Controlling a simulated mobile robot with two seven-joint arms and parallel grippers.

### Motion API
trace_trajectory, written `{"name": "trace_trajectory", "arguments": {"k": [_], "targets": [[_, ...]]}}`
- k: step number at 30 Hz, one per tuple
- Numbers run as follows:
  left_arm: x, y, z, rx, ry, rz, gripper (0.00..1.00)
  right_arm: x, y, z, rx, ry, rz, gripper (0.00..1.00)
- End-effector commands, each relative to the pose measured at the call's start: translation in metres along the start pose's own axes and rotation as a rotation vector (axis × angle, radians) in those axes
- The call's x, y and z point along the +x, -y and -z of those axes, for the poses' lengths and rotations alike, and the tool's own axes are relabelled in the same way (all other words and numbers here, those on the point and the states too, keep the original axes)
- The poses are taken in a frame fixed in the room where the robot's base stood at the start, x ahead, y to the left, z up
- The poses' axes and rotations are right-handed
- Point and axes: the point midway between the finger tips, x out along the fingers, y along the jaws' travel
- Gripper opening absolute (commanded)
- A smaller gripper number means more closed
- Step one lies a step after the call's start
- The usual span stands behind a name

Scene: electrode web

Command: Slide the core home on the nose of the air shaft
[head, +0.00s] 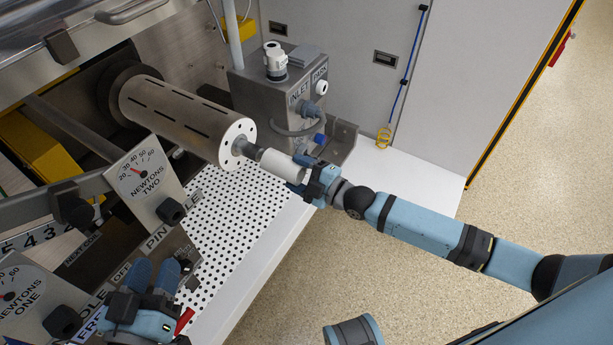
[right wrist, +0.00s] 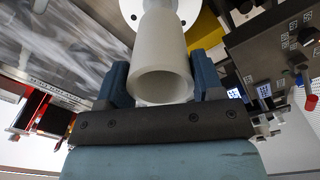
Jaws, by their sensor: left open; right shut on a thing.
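The air shaft (head: 175,112) is a grey slotted cylinder with a white, holed end face, reaching out from the machine. Its narrower grey nose (head: 241,147) points toward my right gripper (head: 306,176). That gripper is shut on the white core (head: 283,163), a hollow tube roughly in line with the nose. The core's far end meets the nose's tip in the picture; whether it is around it I cannot tell. In the right wrist view the core (right wrist: 163,50) sits between the blue fingers, its open near end facing me. My left gripper (head: 154,278) is open and empty, at lower left.
A grey INLET/PARK box (head: 268,92) with fittings stands just behind the core. A perforated white shelf (head: 225,215) lies below. NEWTONS dial plates (head: 146,178) and a PIN panel crowd the left, near my left gripper. The floor at right is clear.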

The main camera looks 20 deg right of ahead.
Motion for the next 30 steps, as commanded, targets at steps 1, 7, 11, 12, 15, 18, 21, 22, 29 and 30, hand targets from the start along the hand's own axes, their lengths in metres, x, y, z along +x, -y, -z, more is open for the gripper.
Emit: {"name": "trace_trajectory", "arguments": {"k": [1, 7, 11, 12, 15, 18, 21, 22, 29, 30], "targets": [[-0.0001, -0.0003, 0.0016, 0.001, -0.005, -0.002, 0.43, 0.0023, -0.0002, 0.0, 0.0, 0.0, -0.001, 0.33], [-0.0006, -0.0007, 0.0047, 0.005, -0.011, -0.007, 0.43, 0.0052, 0.0002, -0.0001, 0.0, 0.001, 0.001, 0.33], [-0.0008, -0.0005, 0.004, 0.007, -0.009, -0.008, 0.43, 0.0052, 0.0001, -0.0001, 0.0, 0.001, 0.001, 0.33], [-0.0007, -0.0005, 0.0035, 0.007, -0.008, -0.008, 0.43, 0.0052, 0.0001, -0.0001, 0.0, 0.001, 0.001, 0.33], [-0.0004, -0.0003, 0.0019, 0.007, -0.005, -0.008, 0.43, 0.0051, 0.0001, 0.0, 0.0, 0.0, 0.001, 0.33], [-0.0001, -0.0001, 0.0002, 0.007, -0.002, -0.007, 0.43, 0.0051, 0.0, 0.0, 0.0, 0.0, 0.001, 0.33], [0.0004, -0.0001, -0.0008, 0.005, 0.0, -0.006, 0.43, 0.0051, -0.0001, 0.0001, 0.0, 0.0, 0.001, 0.33], [0.0005, -0.0002, -0.0006, 0.005, 0.001, -0.006, 0.43, 0.0051, -0.0002, 0.0002, 0.0, 0.0, 0.001, 0.33], [0.0016, -0.0019, 0.0053, -0.004, -0.004, -0.002, 0.43, 0.005, -0.0009, 0.0007, -0.001, 0.0, 0.001, 0.33], [0.0017, -0.002, 0.0061, -0.004, -0.005, -0.001, 0.43, 0.005, -0.0006, 0.0006, 0.0, 0.0, 0.001, 0.33]]}}
